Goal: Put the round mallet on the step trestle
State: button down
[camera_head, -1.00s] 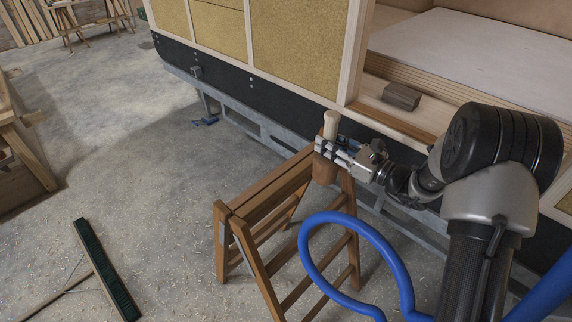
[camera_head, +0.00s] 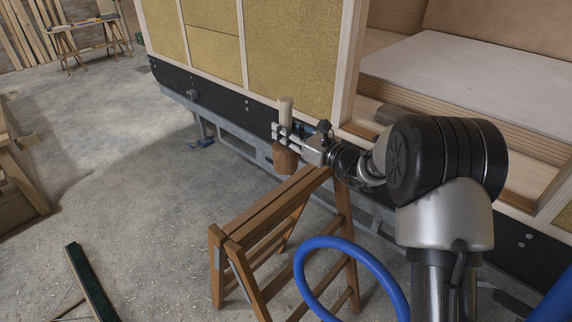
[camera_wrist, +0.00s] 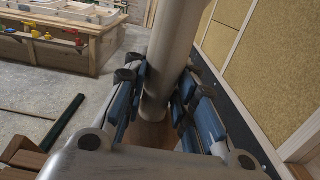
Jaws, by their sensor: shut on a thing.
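The round mallet (camera_head: 286,159) has a pale handle pointing up and a brown wooden head below. My gripper (camera_head: 284,135) is shut on its handle and holds it upright. In the wrist view the handle of the mallet (camera_wrist: 172,50) runs between the blue-padded fingers of my gripper (camera_wrist: 160,95); its head is mostly hidden below. The step trestle (camera_head: 262,209) is brown wood and stands on the floor. In the head view the mallet's head appears just beyond the trestle's top; I cannot tell whether it touches. A corner of brown wood shows at the wrist view's lower left.
The hut trailer wall (camera_head: 290,50) with its dark lower band stands close behind. A blue hose (camera_head: 345,247) loops in front of the trestle. A wooden bench (camera_wrist: 60,45) shows in the wrist view. A green-topped beam (camera_head: 92,283) lies at the lower left. Open floor lies left.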

aim_at(286, 158)
notch_tip(286, 158, down, 9)
jog(key=shift+f+b, duration=0.15)
jog(key=shift+b, duration=0.95)
jog(key=c, duration=1.8)
grip_release()
jog(key=shift+f, duration=0.1)
jog(key=o, duration=0.5)
